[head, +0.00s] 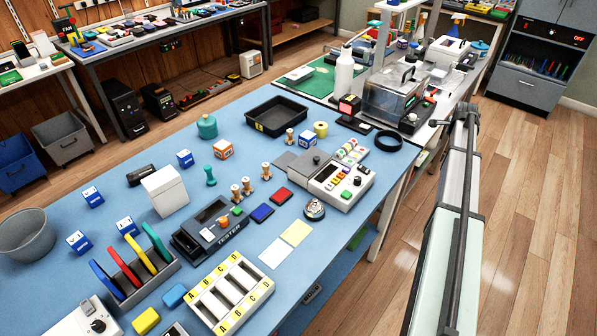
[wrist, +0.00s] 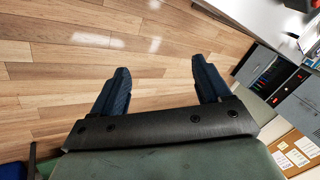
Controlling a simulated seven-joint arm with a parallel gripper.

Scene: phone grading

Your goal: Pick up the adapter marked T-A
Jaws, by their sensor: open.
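I cannot make out a T-A mark on anything. Several small white-and-blue labelled blocks stand on the blue bench (head: 235,190): one at the left (head: 92,196), one nearer (head: 127,227), one at the front left (head: 79,242) and one farther back (head: 185,158). A white-and-orange block (head: 223,149) and another blue-marked block (head: 306,138) stand toward the back. Their lettering is too small to read surely. My gripper (wrist: 159,72) is open and empty in the wrist view, over wooden floor away from the bench. In the head view only my arm shows, at the right.
On the bench are a tester (head: 212,228), a rack of coloured plates (head: 130,270), a compartment tray (head: 230,292), a white keypad device (head: 325,178), a black tray (head: 277,116) and a grey bin (head: 26,234). Bare bench shows between them. A grey cabinet (head: 541,83) stands beyond the floor.

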